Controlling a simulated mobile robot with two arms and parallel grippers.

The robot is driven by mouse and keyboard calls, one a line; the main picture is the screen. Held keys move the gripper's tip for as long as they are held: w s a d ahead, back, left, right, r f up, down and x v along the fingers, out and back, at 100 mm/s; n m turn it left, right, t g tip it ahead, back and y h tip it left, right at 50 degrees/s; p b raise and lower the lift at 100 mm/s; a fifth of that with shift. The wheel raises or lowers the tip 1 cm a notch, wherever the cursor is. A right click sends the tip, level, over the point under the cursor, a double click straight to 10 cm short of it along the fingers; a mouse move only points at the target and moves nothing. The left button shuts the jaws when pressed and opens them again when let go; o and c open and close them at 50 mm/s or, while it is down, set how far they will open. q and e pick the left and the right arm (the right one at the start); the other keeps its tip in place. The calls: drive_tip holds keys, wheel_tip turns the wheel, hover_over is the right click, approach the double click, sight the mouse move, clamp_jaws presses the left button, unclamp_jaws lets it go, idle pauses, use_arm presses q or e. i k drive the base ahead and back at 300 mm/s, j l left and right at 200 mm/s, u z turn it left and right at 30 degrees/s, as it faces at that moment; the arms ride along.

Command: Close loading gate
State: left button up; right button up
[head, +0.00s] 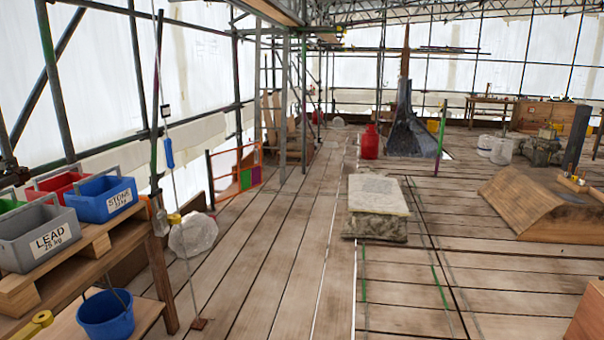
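An orange-framed gate (236,169) with small green and purple panels stands at the left edge of the deck, in the middle distance. A dark upright post (210,180) stands at its near side. Scaffold poles stand just beyond its far side. The gate is small in the picture, and I cannot tell whether it is latched or how far it stands open. Neither of my grippers shows in the head view.
A bench (150,254) with labelled grey, blue and red bins stands at the near left, a blue bucket (106,314) below. A hanging line with a clear bag (194,236) is beside it. A stone block (377,209) stands mid-deck. Bare planks (270,270) run between.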

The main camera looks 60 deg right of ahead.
sight(257, 172)
drive_tip(key=z, duration=1.6)
drive_tip(key=i+z, duration=0.1)
drive_tip(key=i, duration=7.5)
drive_tip(key=l, duration=0.1)
